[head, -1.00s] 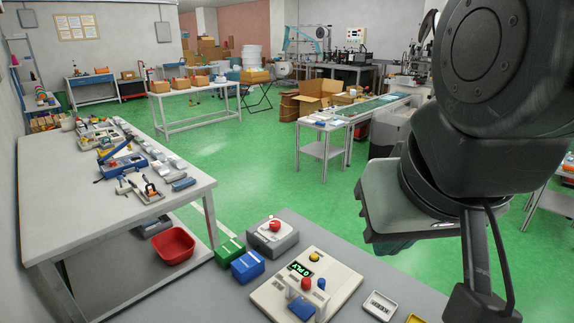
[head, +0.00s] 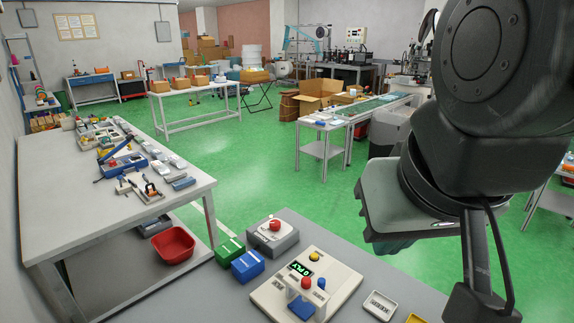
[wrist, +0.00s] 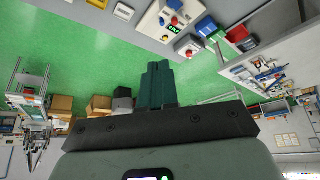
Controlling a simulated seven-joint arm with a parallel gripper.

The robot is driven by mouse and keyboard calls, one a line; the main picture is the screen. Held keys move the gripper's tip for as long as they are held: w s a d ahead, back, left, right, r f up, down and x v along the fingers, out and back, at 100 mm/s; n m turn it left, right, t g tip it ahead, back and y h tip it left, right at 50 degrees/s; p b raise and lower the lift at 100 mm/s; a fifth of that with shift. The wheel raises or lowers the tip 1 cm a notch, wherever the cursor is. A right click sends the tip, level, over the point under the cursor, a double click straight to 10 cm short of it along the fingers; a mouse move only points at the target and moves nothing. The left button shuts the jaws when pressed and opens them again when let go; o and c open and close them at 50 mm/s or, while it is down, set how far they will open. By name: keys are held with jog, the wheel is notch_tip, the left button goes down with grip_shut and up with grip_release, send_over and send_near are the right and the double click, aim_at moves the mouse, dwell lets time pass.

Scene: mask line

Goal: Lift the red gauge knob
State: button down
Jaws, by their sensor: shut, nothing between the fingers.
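The red gauge knob (head: 306,283) sits upright on a cream gauge (head: 340,277) with a lit display, on the grey bench in the head view. A blue knob (head: 321,283) is beside it and a yellow knob (head: 314,256) is behind it. In the wrist view the red knob (wrist: 174,21) shows small near the top edge. My gripper (wrist: 160,68) has its dark teal fingers together and empty. In the head view my gripper (head: 392,246) hangs in the air to the right of the gauge, well apart from the knob.
A grey box with a red button (head: 275,225) stands behind the gauge. Green (head: 230,250) and blue (head: 247,266) boxes are left of it. A small white tray (head: 380,304) lies to the right. A cluttered white table (head: 50,215) stands at left.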

dwell(0.3)
jog(key=c, duration=1.7)
grip_release()
jog(key=o, duration=0.3)
jog(key=shift+w+r, duration=0.1)
jog(key=shift+w, duration=0.3)
jog(key=o, duration=0.5)
jog(key=w+g, duration=0.1)
jog(key=w, duration=0.2)
jog(key=w+a+g, duration=0.1)
jog(key=w, duration=0.2)
jog(key=w+g, duration=0.1)
jog(key=w, duration=0.2)
jog(key=shift+w+a+f, duration=0.15)
jog(key=shift+f, duration=0.05)
jog(key=g, duration=0.5)
send_over(306, 279)
jog(key=w+d, duration=0.1)
jog(key=w+f+x, duration=0.1)
jog(key=w+x, duration=0.2)
jog(key=x, duration=1)
jog(key=f, duration=0.6)
jog(key=f+g, duration=0.1)
jog(key=f, duration=0.6)
jog(key=s+a+f+g, duration=0.1)
jog(key=f, duration=0.6)
jog(key=shift+r, duration=0.1)
